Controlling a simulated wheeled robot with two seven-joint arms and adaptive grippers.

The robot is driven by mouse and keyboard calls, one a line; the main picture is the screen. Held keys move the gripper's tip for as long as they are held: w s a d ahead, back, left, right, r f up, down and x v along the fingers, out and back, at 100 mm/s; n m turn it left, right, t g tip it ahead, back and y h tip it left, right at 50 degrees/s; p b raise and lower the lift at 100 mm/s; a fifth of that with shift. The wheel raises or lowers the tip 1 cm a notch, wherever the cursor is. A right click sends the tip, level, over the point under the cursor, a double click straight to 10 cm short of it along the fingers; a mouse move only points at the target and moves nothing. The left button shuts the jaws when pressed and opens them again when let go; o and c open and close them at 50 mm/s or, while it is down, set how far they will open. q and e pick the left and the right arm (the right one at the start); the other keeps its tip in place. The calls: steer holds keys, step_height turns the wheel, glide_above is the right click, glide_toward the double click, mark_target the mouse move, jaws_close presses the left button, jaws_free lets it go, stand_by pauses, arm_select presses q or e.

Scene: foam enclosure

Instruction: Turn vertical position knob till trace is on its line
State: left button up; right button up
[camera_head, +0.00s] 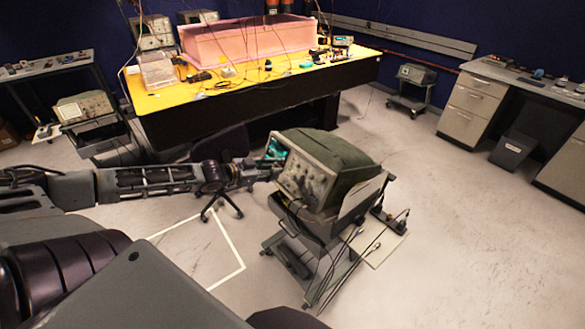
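An oscilloscope with a green cover (335,152) sits tilted on a wheeled cart in the middle of the view. Its front panel (305,182) faces left toward me and carries several small knobs. Its lit teal screen (277,150) shows at the panel's upper left. My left arm reaches in from the left, and my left gripper (268,171) is at the panel, just below the screen. The gripper is too small and dark to tell whether it is open or touches a knob. The vertical position knob and the trace cannot be made out. My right gripper is not in view.
The cart (318,245) has hanging cables and a low shelf (380,240) on its right. A stool base (222,204) stands behind my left arm. A yellow table (230,85) with a pink foam box (245,42) stands behind.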

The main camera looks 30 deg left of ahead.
arm_select(q)
steer(key=b, duration=0.5)
glide_toward(297, 166)
steer(key=shift+x, duration=1.25)
steer(key=shift+b+x, duration=0.35)
steer(key=shift+x, duration=0.9)
steer(key=shift+x, duration=1.4)
jaws_close()
